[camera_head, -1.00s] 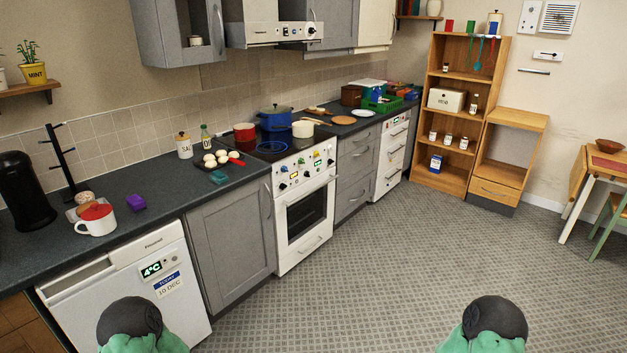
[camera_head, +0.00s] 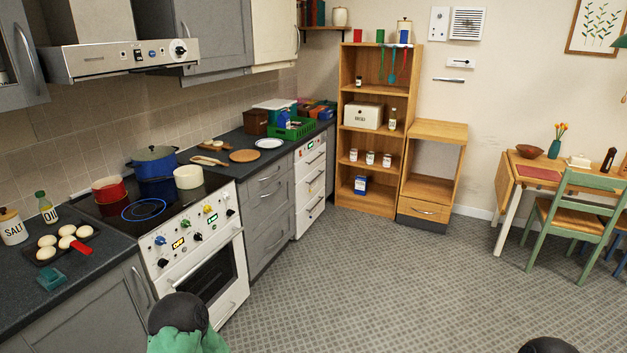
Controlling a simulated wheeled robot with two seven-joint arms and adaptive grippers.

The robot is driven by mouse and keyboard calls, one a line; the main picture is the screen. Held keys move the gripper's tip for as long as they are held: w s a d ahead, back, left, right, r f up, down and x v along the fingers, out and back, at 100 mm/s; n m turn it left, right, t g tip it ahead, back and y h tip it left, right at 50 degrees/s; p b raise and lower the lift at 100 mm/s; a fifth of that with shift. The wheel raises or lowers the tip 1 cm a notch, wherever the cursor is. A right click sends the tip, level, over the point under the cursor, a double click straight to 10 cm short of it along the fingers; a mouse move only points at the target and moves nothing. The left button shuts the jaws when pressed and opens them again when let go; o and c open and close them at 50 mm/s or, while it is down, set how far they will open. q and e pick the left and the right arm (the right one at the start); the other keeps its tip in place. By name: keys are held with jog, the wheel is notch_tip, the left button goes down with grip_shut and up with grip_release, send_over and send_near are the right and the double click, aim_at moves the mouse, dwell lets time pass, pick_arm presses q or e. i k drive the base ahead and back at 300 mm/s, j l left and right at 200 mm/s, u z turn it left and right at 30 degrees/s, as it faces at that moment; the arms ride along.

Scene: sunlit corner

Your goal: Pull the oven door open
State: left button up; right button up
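The white oven (camera_head: 188,251) stands at the left in the counter row. Its front door (camera_head: 207,282) is closed, with a dark window and a pale handle (camera_head: 205,260) along the top. Knobs and small lit displays sit above it. A rounded dark and green part of my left arm (camera_head: 180,318) shows at the bottom, in front of the oven's lower left. A dark piece of my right arm (camera_head: 548,346) shows at the bottom edge, farther right. Neither gripper's fingers are in view.
Pots stand on the hob (camera_head: 145,209), with a tray of pale round items (camera_head: 62,244) left of it. Grey drawers (camera_head: 266,215) adjoin the oven on the right. The patterned floor (camera_head: 370,290) is clear. A green chair (camera_head: 575,222) and table stand at the right.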

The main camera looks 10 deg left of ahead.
aim_at(230, 233)
jog(key=i+u, duration=0.15)
jog(key=i, duration=0.4)
jog(key=i+l+u, duration=0.15)
jog(key=i, duration=0.4)
jog(key=i+l+u, duration=0.15)
jog(key=i, duration=0.35)
jog(key=l, duration=0.1)
